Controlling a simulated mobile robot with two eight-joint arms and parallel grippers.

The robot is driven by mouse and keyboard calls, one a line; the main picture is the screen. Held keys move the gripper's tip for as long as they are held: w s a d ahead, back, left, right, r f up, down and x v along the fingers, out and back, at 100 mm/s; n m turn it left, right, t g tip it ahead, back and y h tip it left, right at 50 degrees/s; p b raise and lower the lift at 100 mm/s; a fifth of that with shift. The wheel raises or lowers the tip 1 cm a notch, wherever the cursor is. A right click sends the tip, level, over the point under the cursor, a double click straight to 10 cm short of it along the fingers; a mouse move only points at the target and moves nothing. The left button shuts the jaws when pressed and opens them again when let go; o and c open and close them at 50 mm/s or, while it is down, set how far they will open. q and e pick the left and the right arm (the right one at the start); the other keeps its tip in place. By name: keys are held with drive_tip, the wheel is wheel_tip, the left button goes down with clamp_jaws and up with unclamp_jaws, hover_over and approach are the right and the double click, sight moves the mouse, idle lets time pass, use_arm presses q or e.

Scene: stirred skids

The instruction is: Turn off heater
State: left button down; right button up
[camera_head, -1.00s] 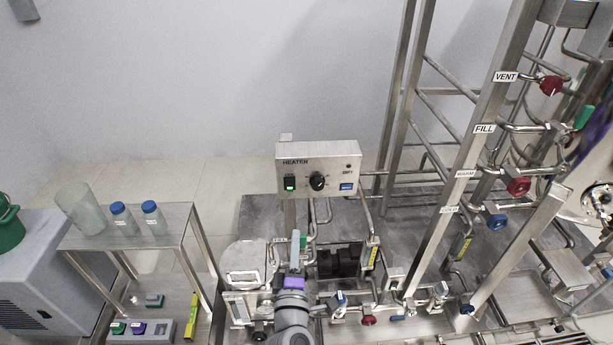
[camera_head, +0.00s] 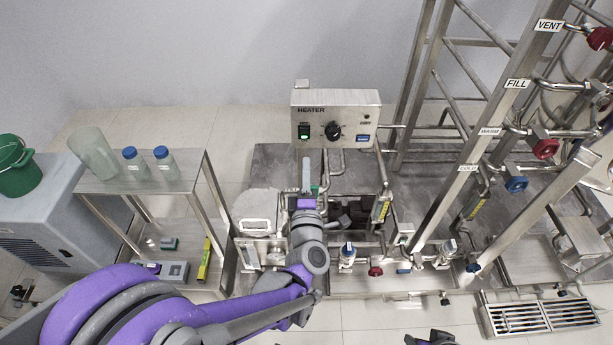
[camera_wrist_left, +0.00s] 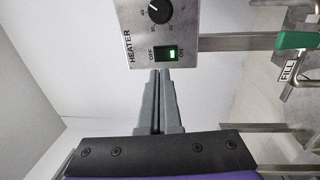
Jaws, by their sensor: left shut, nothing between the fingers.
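My left gripper (camera_head: 307,166) is just below the box in the head view, fingers pointing at the switch. In the wrist view its shut, empty fingers (camera_wrist_left: 157,76) end close to the panel's edge by the switch; contact cannot be told.
Pipes and valves, including a red valve (camera_head: 543,146) and a blue valve (camera_head: 515,184), stand right of the box. A metal shelf (camera_head: 150,184) with bottles is at left. A floor grate (camera_head: 540,317) lies lower right.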

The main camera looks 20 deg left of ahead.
sight(305, 129)
use_arm(q)
drive_tip(key=b+x, duration=0.1)
drive_tip(key=x, duration=0.8)
drive_tip(key=shift+w+a+r+p, duration=0.15)
drive_tip(key=shift+w+r+p, duration=0.2)
drive_tip(key=shift+r+p, duration=0.1)
drive_tip(key=shift+s, duration=0.1)
